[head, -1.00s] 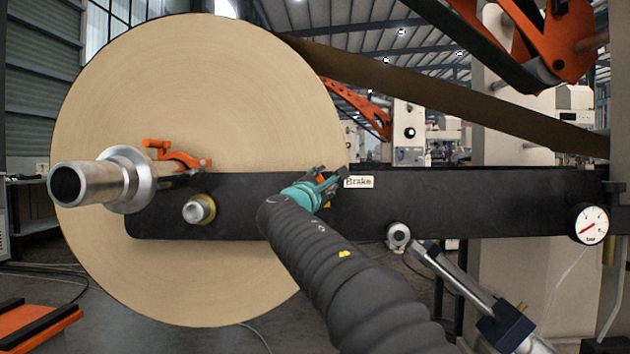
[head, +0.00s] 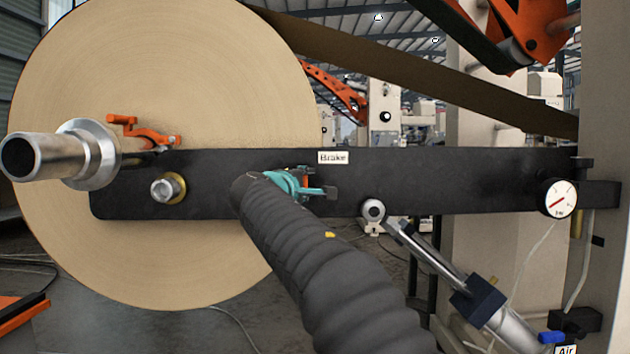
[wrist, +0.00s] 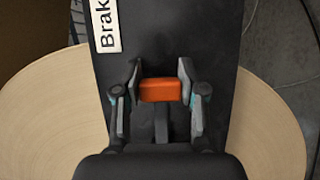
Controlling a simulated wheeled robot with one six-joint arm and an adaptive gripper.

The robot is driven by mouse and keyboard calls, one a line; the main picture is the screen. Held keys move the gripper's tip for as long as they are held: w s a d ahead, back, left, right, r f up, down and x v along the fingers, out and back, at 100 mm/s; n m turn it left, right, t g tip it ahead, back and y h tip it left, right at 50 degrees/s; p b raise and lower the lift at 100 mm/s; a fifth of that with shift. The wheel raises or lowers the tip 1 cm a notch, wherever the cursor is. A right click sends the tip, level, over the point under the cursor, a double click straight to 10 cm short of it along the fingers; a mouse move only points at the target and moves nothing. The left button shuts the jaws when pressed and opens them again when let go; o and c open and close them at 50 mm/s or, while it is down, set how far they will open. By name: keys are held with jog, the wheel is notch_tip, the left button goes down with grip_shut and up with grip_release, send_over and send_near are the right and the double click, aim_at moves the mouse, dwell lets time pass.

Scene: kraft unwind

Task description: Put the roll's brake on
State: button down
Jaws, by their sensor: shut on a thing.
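The kraft roll (head: 200,90) stands large at the left on a metal shaft (head: 45,155). A black arm (head: 450,180) runs in front of it and carries a white "Brake" label (head: 333,157), also seen in the wrist view (wrist: 105,22). Just below the label is an orange handle (wrist: 160,90). My gripper (wrist: 160,85) is shut on this handle, one finger on each side. In the head view my gripper (head: 312,190) sits against the arm's face and hides most of the handle. The handle's base and pivot are hidden.
An orange clamp lever (head: 140,132) sits by the shaft. A round gauge (head: 560,199) is at the arm's right end. A cylinder (head: 440,255) slants below the arm, near my arm. A blue valve handle (head: 551,338) and an "Air" label (head: 566,350) are lower right.

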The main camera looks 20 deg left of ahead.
jog(key=shift+f, duration=0.2)
jog(key=c, duration=0.6)
grip_release()
jog(key=shift+c, duration=0.2)
jog(key=shift+r, duration=0.1)
jog(key=shift+s, duration=0.35)
jog(key=s+a, duration=0.1)
jog(key=s, duration=1)
jog(key=shift+s, duration=0.15)
jog(key=shift+a, duration=0.1)
